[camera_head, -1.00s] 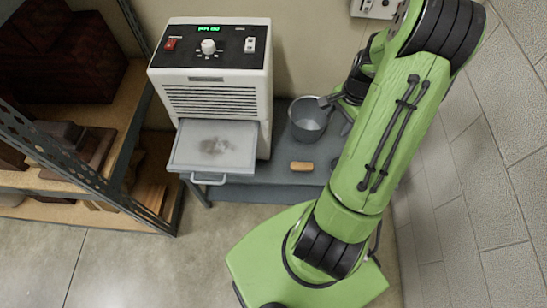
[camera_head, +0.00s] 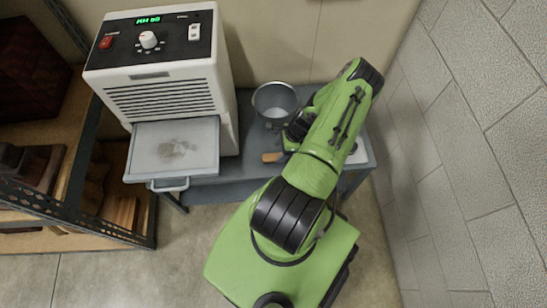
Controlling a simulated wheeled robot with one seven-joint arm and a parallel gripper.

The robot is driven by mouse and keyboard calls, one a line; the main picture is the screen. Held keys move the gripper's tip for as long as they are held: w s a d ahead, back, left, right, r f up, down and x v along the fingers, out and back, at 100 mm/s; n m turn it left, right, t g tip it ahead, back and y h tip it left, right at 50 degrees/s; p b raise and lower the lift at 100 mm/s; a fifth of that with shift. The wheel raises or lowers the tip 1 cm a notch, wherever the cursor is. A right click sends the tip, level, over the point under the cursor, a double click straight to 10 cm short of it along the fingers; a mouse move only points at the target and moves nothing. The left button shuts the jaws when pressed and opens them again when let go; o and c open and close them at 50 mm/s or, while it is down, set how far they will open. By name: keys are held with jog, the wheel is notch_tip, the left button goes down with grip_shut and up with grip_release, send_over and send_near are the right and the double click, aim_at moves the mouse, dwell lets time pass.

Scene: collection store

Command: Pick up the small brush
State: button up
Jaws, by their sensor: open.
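A small tan-brown wooden piece (camera_head: 271,157), which looks like the small brush, lies on the grey bench (camera_head: 233,170) below the grey metal pot (camera_head: 274,103). Its right end is hidden by my arm, and no bristles can be made out. My gripper (camera_head: 288,142) is open, pointing down just above and to the right of the wooden piece. My green arm hides most of it, so the fingertips and their height above the bench are unclear.
A white machine (camera_head: 160,70) with a lit green display stands left of the pot. Its drawer (camera_head: 173,150) is pulled out and holds grey dust. A shelf rack (camera_head: 70,224) stands at left. A block wall (camera_head: 450,150) bounds the right. A pale item (camera_head: 357,153) sits at the bench's right end.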

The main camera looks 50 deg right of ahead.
aim_at(275, 156)
jog(key=b+x, duration=0.2)
jog(key=x, duration=0.3)
jog(key=shift+f, duration=0.25)
jog(key=shift+r, duration=0.1)
jog(key=shift+c, duration=0.6)
jog(key=c, duration=1)
